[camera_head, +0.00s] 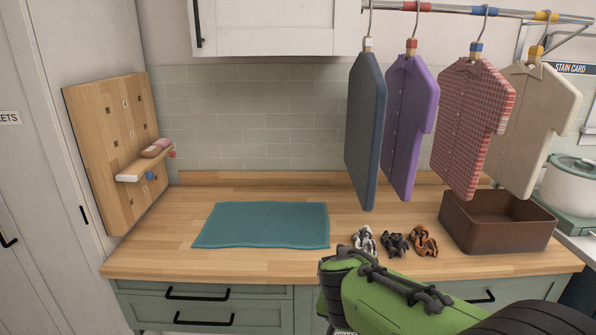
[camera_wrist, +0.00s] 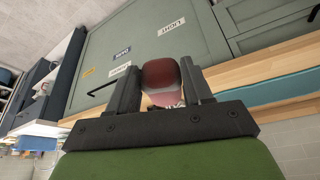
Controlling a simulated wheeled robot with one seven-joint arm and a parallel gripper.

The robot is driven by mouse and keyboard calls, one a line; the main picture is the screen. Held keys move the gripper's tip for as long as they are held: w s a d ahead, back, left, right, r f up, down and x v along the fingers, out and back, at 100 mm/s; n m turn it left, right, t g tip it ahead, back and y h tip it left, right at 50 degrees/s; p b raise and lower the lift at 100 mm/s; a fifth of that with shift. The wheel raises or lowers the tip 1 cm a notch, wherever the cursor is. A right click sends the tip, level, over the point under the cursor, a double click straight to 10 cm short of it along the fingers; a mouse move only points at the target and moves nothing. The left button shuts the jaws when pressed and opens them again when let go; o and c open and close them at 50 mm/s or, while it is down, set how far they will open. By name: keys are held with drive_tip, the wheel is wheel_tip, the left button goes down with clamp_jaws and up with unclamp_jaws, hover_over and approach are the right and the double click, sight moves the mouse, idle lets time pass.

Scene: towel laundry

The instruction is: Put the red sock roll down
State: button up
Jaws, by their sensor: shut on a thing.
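The red sock roll (camera_wrist: 163,73) is dark red with a paler end and sits between the two black fingers in the wrist view. My gripper (camera_wrist: 160,66) is shut on it. In the head view my green arm reaches in from the bottom right to the counter's front edge, and I cannot make out the fingers or the red roll there. The wrist view shows the roll in front of a grey-green cabinet (camera_wrist: 100,45) with small labels, beside the edge of the wooden counter (camera_wrist: 240,80).
A teal mat (camera_head: 262,225) lies flat on the counter (camera_head: 155,250). Shirts (camera_head: 410,110) hang low above the counter's right half. A wooden pegboard (camera_head: 100,110) stands at left. Counter left of the mat is bare.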

drive_tip(key=shift+n, duration=0.8)
drive_tip(key=w+f, duration=0.1)
drive_tip(key=w+d+f, duration=0.1)
drive_tip(key=w+d+f+p, duration=0.1)
drive_tip(key=f, duration=0.1)
drive_tip(key=shift+w, duration=0.15)
drive_tip(key=s+d+f+n+y+p, duration=0.1)
drive_tip(key=d+f+n+p, duration=0.1)
drive_tip(key=f, duration=1.4)
drive_tip(key=shift+d+n+y+p, duration=0.3)
drive_tip(key=shift+d+y, duration=0.1)
drive_tip(key=shift+d, duration=0.5)
